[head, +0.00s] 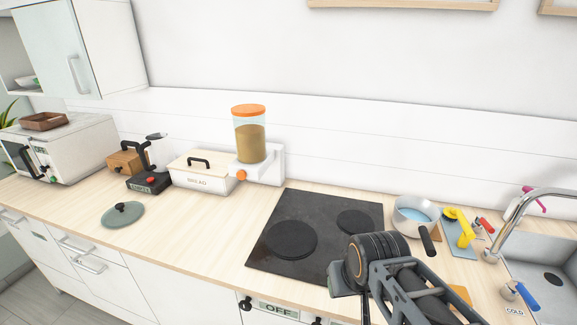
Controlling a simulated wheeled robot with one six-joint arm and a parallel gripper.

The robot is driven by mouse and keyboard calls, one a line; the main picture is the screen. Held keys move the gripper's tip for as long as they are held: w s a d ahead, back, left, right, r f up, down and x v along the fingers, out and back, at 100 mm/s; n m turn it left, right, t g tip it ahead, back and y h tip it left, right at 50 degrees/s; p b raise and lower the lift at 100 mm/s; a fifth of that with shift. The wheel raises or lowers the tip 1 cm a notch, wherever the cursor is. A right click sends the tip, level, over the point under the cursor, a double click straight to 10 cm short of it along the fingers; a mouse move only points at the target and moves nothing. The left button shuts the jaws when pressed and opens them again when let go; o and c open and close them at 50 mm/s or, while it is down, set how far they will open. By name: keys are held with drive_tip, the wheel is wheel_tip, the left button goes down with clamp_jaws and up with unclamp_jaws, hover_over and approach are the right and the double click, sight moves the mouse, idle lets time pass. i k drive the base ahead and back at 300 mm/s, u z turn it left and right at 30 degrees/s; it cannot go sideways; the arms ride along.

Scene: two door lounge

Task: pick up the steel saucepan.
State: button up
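The steel saucepan (401,222) stands upright on the counter, right of the black hob and left of the sink. It is a round grey pan with something light blue inside. Its dark handle (427,241) points toward the front of the counter. My gripper (362,285) is in the lower right, in front of the hob's right part and nearer to me than the saucepan. It looks apart from the saucepan. Its fingers are seen at a poor angle, so I cannot tell whether they are open or shut.
The black hob (292,238) has two round plates. A yellow tool (460,224) lies on a blue-grey board beside the saucepan. The tap (515,212) and sink (553,279) are at the right. A bread box (203,178), dispenser (250,140) and lid (122,216) stand left.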

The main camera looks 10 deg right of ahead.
sight(416, 216)
drive_tip(key=k, duration=0.45)
drive_tip(key=z, duration=0.25)
drive_tip(key=i, duration=0.55)
drive_tip(key=z, duration=0.55)
